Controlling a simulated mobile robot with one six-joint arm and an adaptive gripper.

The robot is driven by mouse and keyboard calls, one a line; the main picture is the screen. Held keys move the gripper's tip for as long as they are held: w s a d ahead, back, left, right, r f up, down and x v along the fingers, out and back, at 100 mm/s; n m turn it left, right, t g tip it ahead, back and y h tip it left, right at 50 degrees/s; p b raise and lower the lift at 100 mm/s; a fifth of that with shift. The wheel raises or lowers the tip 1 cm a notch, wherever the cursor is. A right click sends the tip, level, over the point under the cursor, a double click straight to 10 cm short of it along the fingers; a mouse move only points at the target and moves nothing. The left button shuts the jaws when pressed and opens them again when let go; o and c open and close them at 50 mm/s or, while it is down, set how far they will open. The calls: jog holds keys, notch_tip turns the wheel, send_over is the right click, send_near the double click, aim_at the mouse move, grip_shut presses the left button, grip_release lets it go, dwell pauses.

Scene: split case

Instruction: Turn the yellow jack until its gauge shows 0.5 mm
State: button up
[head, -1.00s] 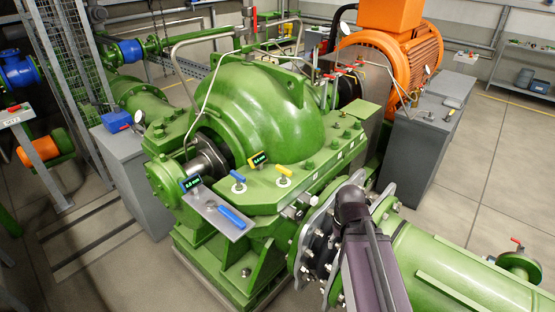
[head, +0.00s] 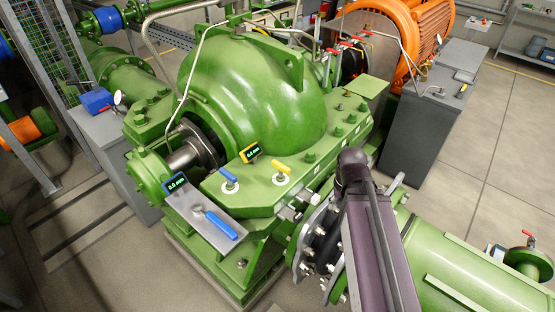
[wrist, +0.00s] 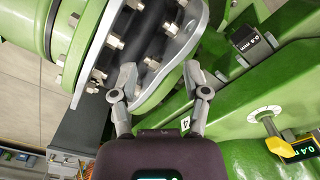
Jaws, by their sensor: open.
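The yellow jack (head: 281,169) is a small yellow handle on a white ring, on the green pump casing's flange. It also shows at the right of the wrist view (wrist: 280,146). Its yellow-framed gauge (head: 250,152) stands beside it; in the wrist view the gauge's display (wrist: 303,149), cut by the frame edge, reads 0.4. My gripper (wrist: 160,78) is open and empty, with its fingers spread over the dark pipe flange, left of the yellow jack and apart from it. In the head view my fingers are hidden.
A blue jack (head: 229,180) stands left of the yellow one; a blue-framed gauge (head: 176,183) reads 0.0 mm. A blue-handled tool (head: 219,223) lies on a grey plate. The bolted flange (wrist: 165,55) crowds my fingers.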

jog(key=shift+d, duration=0.25)
jog(key=shift+w, duration=0.1)
notch_tip(320, 180, up, 17)
jog(key=n+p, duration=1)
jog(key=p, duration=0.7)
send_over(281, 164)
jog(key=shift+f, duration=0.25)
notch_tip(281, 164, down, 13)
jog(key=b, duration=1.3)
jog(key=shift+f+b, duration=0.15)
jog(key=shift+b, duration=0.25)
